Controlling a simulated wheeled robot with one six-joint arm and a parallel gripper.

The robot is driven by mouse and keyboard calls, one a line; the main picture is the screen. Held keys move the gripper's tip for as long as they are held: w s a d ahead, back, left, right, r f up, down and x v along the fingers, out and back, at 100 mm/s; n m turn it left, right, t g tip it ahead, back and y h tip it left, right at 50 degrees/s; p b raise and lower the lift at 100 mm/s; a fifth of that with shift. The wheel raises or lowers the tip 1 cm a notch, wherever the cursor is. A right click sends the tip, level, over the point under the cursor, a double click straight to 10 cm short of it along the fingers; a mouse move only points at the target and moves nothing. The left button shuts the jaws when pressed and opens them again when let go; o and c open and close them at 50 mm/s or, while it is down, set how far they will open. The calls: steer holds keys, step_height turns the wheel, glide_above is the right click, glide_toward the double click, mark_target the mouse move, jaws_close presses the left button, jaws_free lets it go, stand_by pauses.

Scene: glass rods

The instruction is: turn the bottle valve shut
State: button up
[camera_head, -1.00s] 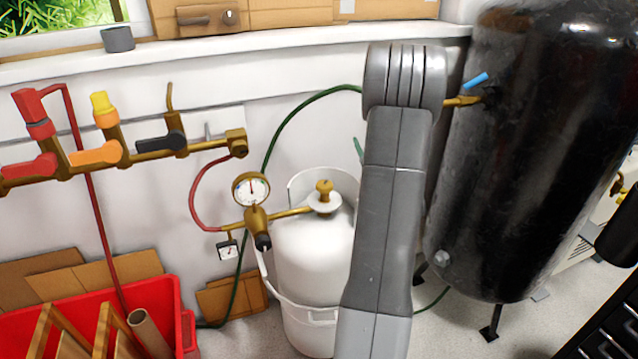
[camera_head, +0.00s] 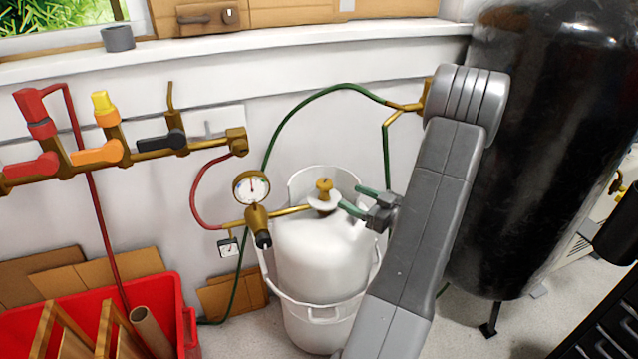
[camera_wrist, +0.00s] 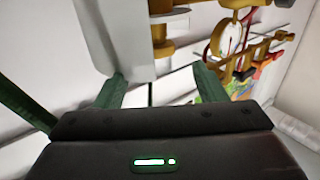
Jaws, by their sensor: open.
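The white gas bottle (camera_head: 318,262) stands upright on the floor. Its brass bottle valve (camera_head: 324,187) has a round knob on top, with a brass pipe running left to a gauge (camera_head: 251,187). My gripper (camera_head: 351,198) is open and empty just right of the valve, its green fingers pointing left towards it. In the wrist view my gripper (camera_wrist: 160,78) shows both fingers apart, with the brass valve (camera_wrist: 162,25) beyond the gap. The white bottle (camera_wrist: 115,35) fills the upper left there, close to the left finger; I cannot tell whether they touch.
A green hose (camera_head: 300,108) arches behind the bottle. A brass manifold (camera_head: 150,155) with coloured handles is on the wall at left. A red crate (camera_head: 185,320) stands front left. A large black tank (camera_head: 550,150) stands right of my arm.

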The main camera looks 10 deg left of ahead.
mark_target(324, 178)
steer(key=b+x, duration=0.1)
steer(key=x, duration=1.1)
steer(key=shift+d, duration=0.1)
steer(key=c, duration=1)
steer(key=m+t+h+b, duration=0.2)
steer(key=t+b, duration=0.1)
steer(key=m+t+h+b, duration=0.1)
steer(key=m+t+b, duration=0.1)
steer(key=shift+w+f, duration=0.15)
steer(key=shift+f, duration=0.1)
steer(key=m+t+h+b, duration=0.2)
steer(key=h, duration=0.1)
steer(key=shift+w+d+t, duration=0.15)
steer(key=shift+d+t, duration=0.05)
steer(key=shift+t, duration=0.1)
steer(key=shift+w+d+r+m+t+h+b, duration=0.1)
steer(key=shift+m+t+h+b, duration=0.35)
steer(key=shift+m+h+b, duration=0.3)
steer(key=shift+d+r+m+t+h+b, duration=0.15)
steer(key=shift+m+t+h+b, duration=0.3)
steer(key=shift+m+h+b, duration=0.3)
steer(key=shift+h, duration=0.4)
